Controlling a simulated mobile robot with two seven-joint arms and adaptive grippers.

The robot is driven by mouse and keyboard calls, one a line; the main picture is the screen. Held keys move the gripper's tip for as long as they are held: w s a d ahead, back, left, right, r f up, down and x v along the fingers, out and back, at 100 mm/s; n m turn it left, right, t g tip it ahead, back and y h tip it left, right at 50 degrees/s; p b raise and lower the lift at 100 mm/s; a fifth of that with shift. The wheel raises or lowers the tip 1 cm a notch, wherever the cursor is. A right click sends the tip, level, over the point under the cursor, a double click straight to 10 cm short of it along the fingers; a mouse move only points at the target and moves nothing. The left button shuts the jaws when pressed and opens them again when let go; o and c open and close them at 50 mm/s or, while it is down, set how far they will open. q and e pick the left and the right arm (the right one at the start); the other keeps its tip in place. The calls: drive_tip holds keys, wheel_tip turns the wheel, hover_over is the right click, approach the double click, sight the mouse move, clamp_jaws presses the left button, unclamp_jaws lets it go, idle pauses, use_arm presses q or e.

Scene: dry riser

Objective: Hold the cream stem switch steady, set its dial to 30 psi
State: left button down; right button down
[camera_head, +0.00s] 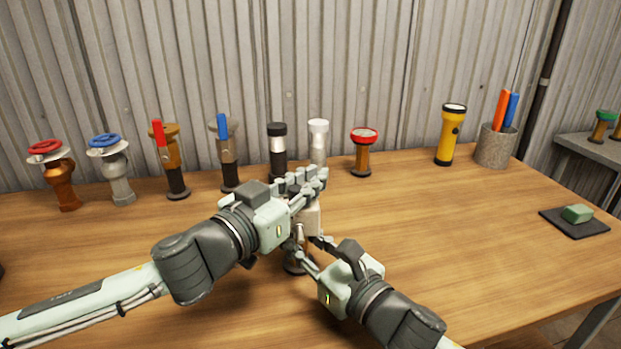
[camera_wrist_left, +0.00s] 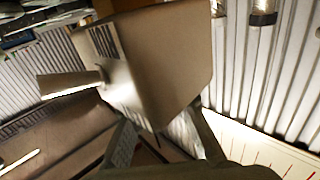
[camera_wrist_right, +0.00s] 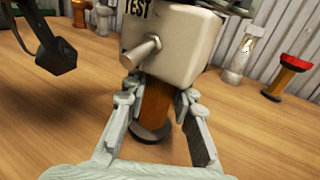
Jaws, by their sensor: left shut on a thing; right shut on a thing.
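The cream stem switch (camera_head: 310,222) stands upright in front of me: a cream box with a cream peg on one side, above a brown stem and dark round base. The box fills the middle of the left wrist view (camera_wrist_left: 175,60); in the right wrist view (camera_wrist_right: 185,50) it bears the letters TEST. My left gripper (camera_head: 318,182) is shut on the upper part of the switch; its fingers hide which part. My right gripper (camera_wrist_right: 157,108) is shut on the switch low down, its fingers either side of the stem under the box. I cannot read a dial setting.
Behind stand red-wheel (camera_head: 65,190) and blue-wheel (camera_head: 120,185) valves, red-lever (camera_head: 175,178) and blue-lever (camera_head: 228,172) valves, black-topped (camera_head: 278,155) and white-topped (camera_head: 318,145) fittings, a red-topped fitting (camera_head: 362,155), a yellow torch (camera_head: 449,135) and a pen cup (camera_head: 494,148).

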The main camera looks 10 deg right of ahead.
sight(314, 209)
idle(0.5)
use_arm(q)
drive_tip(key=m+g+h, duration=0.2)
drive_tip(key=shift+s+d+f+g, duration=0.1)
drive_tip(key=shift+s+d+g, duration=0.15)
drive_tip(key=shift+g, duration=0.15)
drive_tip(key=shift+s+a+m+g+y, duration=0.2)
drive_tip(key=shift+s+m+g+y, duration=0.7)
drive_tip(key=shift+m+g, duration=2.6)
drive_tip(key=shift+s+a+m+g+y, duration=0.15)
drive_tip(key=shift+s+m+g+y, duration=0.8)
drive_tip(key=shift+m+g, duration=2.55)
drive_tip(key=shift+s+a+m+g+y, duration=0.2)
drive_tip(key=shift+s+m+g+y, duration=1.2)
drive_tip(key=shift+g, duration=3.6)
drive_tip(key=shift+w+a+m, duration=0.1)
drive_tip(key=shift+w+m, duration=0.5)
drive_tip(key=c, duration=1.4)
unclamp_jaws()
